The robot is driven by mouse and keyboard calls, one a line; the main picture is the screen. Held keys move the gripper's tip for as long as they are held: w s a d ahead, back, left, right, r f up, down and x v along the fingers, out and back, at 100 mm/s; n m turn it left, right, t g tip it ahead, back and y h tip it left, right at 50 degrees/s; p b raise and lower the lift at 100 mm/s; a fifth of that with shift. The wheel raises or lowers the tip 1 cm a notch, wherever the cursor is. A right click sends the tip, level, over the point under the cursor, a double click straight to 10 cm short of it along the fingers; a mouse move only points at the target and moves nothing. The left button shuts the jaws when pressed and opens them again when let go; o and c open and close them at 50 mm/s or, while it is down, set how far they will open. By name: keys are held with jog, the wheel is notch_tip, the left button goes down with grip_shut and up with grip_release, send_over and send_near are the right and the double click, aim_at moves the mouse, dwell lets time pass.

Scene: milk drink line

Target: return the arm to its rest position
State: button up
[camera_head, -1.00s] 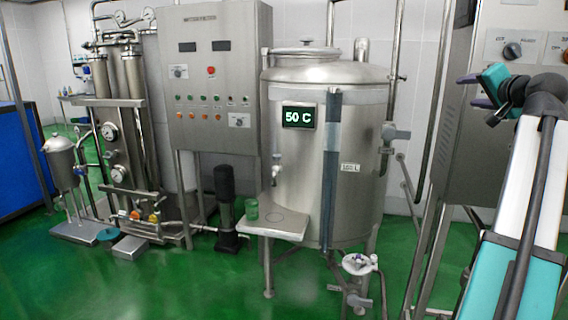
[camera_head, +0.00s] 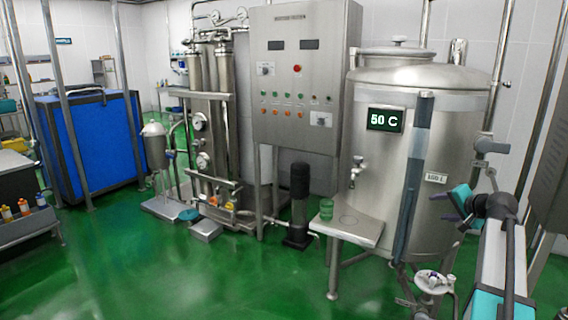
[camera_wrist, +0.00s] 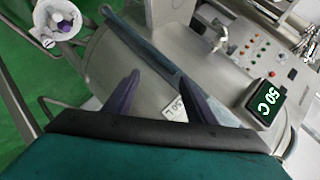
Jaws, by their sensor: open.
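My gripper (camera_head: 456,206) is at the right of the head view, at the end of my white and teal arm, in front of the steel tank (camera_head: 460,100). In the wrist view its two purple fingers (camera_wrist: 160,92) stand wide apart with nothing between them. The tank's curved wall and its white volume label (camera_wrist: 174,108) show beyond the fingers. The green 50 C display (camera_wrist: 264,101) is to the right of the fingers. My arm is partly cut off by the lower right edge of the head view.
A control cabinet (camera_head: 300,80), a filter unit (camera_head: 205,130) and a blue box (camera_head: 95,140) stand to the left. Bottles stand on a rack (camera_head: 25,232) at far left. The green floor in front is open.

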jog(key=s+a+f+n+g+y, duration=0.1)
jog(key=a+f+n+g+y, duration=0.15)
jog(key=a+f, duration=1.45)
jog(key=s+a+f+n+g+y, duration=0.15)
jog(key=a+f+g, duration=0.25)
jog(key=a+f, duration=1.3)
jog(key=s+a+f+n+g, duration=0.15)
jog(key=s+a+f, duration=0.25)
jog(key=s+f, duration=0.45)
jog(key=s+a+f+n+g, duration=0.1)
jog(key=s+a+f+g, duration=0.25)
jog(key=s+f, duration=0.5)
jog(key=s+a+f+n+g, duration=0.2)
jog(key=s+a+f, duration=0.3)
jog(key=s+f, duration=0.4)
jog(key=s+d+f+n+g+h, duration=0.1)
jog(key=s+f+n+g+h, duration=0.1)
jog(key=s, duration=0.7)
jog(key=s+d+f+n+g+h, duration=0.1)
jog(key=s+d+n+g+h, duration=0.1)
jog(key=s, duration=0.8)
jog(key=shift+f, duration=0.35)
